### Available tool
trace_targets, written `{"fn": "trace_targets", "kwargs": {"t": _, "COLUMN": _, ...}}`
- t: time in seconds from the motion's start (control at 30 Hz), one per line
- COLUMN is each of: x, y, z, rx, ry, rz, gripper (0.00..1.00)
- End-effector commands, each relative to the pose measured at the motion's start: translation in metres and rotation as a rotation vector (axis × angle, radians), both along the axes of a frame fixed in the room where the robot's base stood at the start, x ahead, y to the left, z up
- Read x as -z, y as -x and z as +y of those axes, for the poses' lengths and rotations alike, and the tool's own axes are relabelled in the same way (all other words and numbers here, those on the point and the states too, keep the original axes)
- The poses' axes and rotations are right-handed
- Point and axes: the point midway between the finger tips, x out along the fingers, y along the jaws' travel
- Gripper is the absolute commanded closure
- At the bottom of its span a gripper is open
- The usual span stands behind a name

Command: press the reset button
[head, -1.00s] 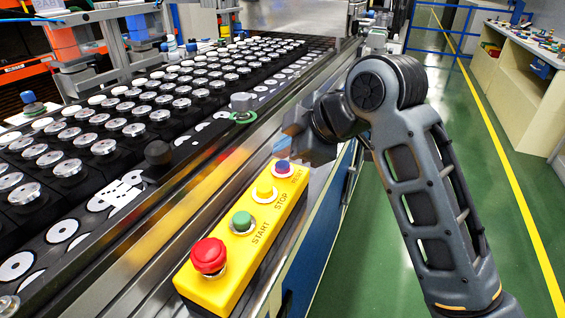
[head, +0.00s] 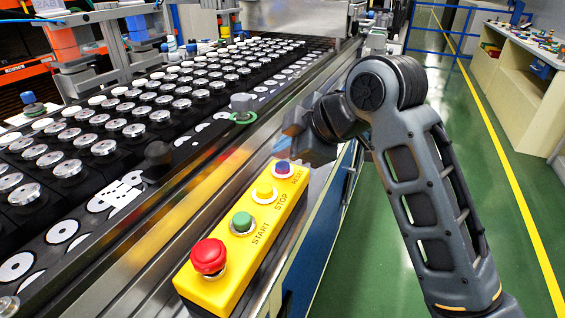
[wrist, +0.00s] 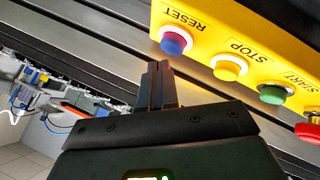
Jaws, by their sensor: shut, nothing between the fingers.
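The reset button (head: 283,167) is a blue cap on a red base at the far end of the yellow control box (head: 215,292), beside the word RESET. It also shows in the wrist view (wrist: 174,42). My gripper (head: 285,146) is just beyond and above the button in the head view. In the wrist view my gripper (wrist: 157,66) is shut and empty, its fingertips a little below and left of the button in the picture. I see a small gap between them there; the head view does not clearly show contact.
The yellow stop button (head: 264,190), green start button (head: 242,222) and red mushroom button (head: 209,257) line the same box. A metal conveyor rail (head: 150,240) runs beside it, with many speaker parts (head: 105,148) beyond. Green floor (head: 480,170) is clear at right.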

Motion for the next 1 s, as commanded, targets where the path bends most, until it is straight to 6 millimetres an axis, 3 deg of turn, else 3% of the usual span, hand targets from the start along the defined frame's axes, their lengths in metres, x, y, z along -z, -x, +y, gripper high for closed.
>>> {"fn": "trace_targets", "kwargs": {"t": 1.0, "x": 0.0090, "y": 0.0001, "z": -0.0001, "rx": 0.000, "ry": 0.000, "rz": 0.000, "gripper": 1.00}}
